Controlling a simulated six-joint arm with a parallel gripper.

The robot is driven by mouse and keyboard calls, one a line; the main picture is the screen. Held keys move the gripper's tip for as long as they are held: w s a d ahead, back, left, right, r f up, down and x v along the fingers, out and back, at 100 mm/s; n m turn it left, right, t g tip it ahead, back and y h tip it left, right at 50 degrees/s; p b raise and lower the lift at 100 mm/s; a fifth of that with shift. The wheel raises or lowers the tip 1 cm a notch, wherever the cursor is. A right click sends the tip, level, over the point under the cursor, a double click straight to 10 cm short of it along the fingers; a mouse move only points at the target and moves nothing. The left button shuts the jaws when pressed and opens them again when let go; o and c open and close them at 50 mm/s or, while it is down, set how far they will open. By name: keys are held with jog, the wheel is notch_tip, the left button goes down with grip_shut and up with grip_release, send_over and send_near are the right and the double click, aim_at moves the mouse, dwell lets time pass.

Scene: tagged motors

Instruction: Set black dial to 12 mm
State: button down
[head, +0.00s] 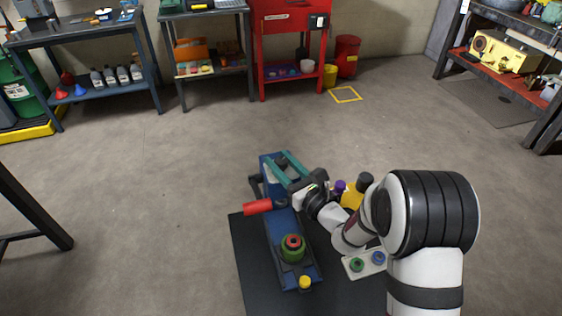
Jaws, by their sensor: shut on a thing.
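My gripper (272,163) has two teal fingers and reaches in from the right over the far end of a blue device (282,222). It is shut on a small dark part between the fingers, which looks like the black dial (283,160). The fingers hide much of it. No scale or millimetre mark can be read at this size, so the dial's setting cannot be told.
The device stands on a dark mat (243,262). It carries a red handle (257,207), a green-and-red knob (292,248) and a yellow knob (305,282). A pale plate (368,261) with green and blue knobs lies right. Benches stand far back; the floor between is clear.

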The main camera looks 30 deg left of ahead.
jog(key=shift+m+t+h, duration=0.3)
jog(key=shift+m+t, duration=0.1)
jog(key=shift+t, duration=0.1)
jog(key=c, duration=0.5)
grip_release()
jog(key=v, duration=1.6)
jog(key=shift+a, duration=0.1)
